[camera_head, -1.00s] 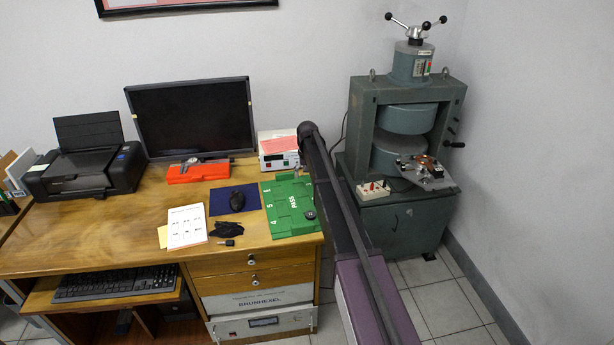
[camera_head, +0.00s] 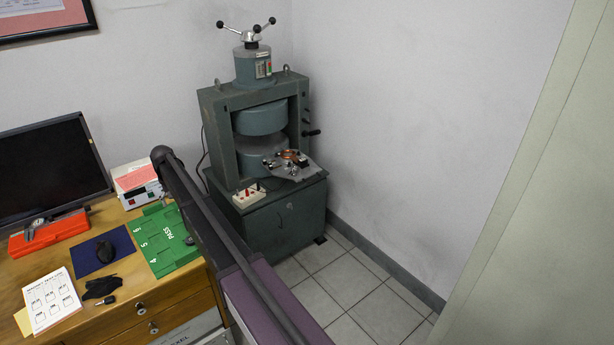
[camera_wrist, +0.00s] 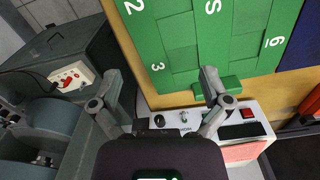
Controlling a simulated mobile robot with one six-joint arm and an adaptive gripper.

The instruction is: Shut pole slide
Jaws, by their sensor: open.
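The teal magnet frame (camera_head: 212,125) stands on a cabinet in the corner. Its upper pole (camera_head: 262,119) and lower pole (camera_head: 255,160) are round blocks with a gap between them. A metal plate (camera_head: 298,171) with copper-coloured and black parts juts out at the front right of the lower pole. A black-knobbed side handle (camera_head: 312,133) sticks out to the right. I cannot tell which part is the pole slide. My gripper (camera_wrist: 160,82) is open and empty in the wrist view, above the desk edge near the power supply, away from the poles. It does not show in the head view.
A green numbered board (camera_head: 160,243) and a power supply (camera_head: 138,183) are on the desk, left of the magnet. A small switch box (camera_head: 249,196) sits on the cabinet (camera_head: 290,215). Tiled floor (camera_head: 345,280) is clear right of the cabinet. A pale panel (camera_head: 545,200) stands at far right.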

